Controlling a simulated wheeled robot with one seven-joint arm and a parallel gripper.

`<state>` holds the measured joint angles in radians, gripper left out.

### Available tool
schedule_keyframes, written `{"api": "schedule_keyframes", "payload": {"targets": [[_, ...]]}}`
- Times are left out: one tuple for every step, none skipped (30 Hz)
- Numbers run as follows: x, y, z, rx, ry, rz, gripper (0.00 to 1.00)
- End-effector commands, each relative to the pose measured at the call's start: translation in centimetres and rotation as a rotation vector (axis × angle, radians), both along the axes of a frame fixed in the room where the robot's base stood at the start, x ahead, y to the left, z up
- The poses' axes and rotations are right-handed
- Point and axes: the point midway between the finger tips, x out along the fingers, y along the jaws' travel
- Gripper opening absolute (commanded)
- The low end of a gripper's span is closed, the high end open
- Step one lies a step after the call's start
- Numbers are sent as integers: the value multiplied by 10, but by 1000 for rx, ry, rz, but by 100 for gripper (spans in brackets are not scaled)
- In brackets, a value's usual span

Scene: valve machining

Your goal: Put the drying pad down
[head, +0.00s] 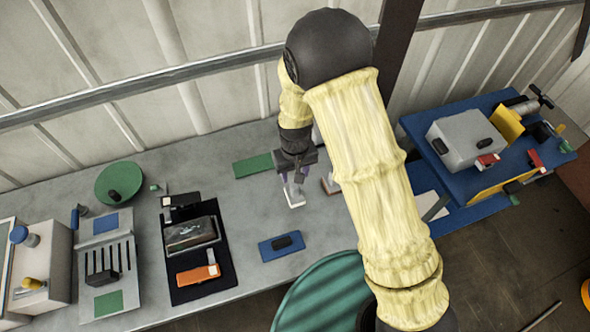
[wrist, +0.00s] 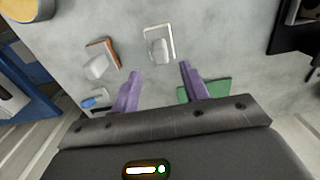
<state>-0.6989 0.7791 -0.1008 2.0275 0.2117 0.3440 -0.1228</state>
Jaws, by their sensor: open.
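A pale pad (head: 294,197) with a white block-like grip lies on the grey bench just below my gripper (head: 292,179) in the head view. I take it to be the drying pad. In the wrist view the same pad (wrist: 159,32) lies flat, just beyond my gripper (wrist: 160,70), with its grip towards the fingers. The two purple fingers are apart with nothing between them. A brown pad (wrist: 103,50) with a similar white grip lies to the left in the wrist view. In the head view it is partly hidden behind my arm.
A green mat (head: 253,166) lies left of my gripper. A black mat (head: 183,294) with tools is at left, a blue bench (head: 477,204) with machinery at right. Bare bench surrounds the pale pad.

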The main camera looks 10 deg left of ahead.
Motion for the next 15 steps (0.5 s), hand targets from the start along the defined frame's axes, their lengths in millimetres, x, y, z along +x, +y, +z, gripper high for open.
{"api": "schedule_keyframes", "payload": {"targets": [[1,1,6,2,-3,0,45],[1,1,9,2,-3,0,45],[1,0,12,2,-3,0,45],[0,0,15,1,-2,0,45],[0,0,17,1,-1,0,45],[0,0,18,0,0,0,45],[0,0,19,-1,-1,0,45],[0,0,20,-1,-1,0,45],[0,0,20,-1,-1,0,45],[0,0,21,-1,-1,0,45],[0,0,21,-1,-1,0,45],[0,0,21,-1,0,0,45],[0,0,21,-1,0,0,45],[0,0,21,-1,0,0,45],[0,0,21,-1,-1,0,45]]}}
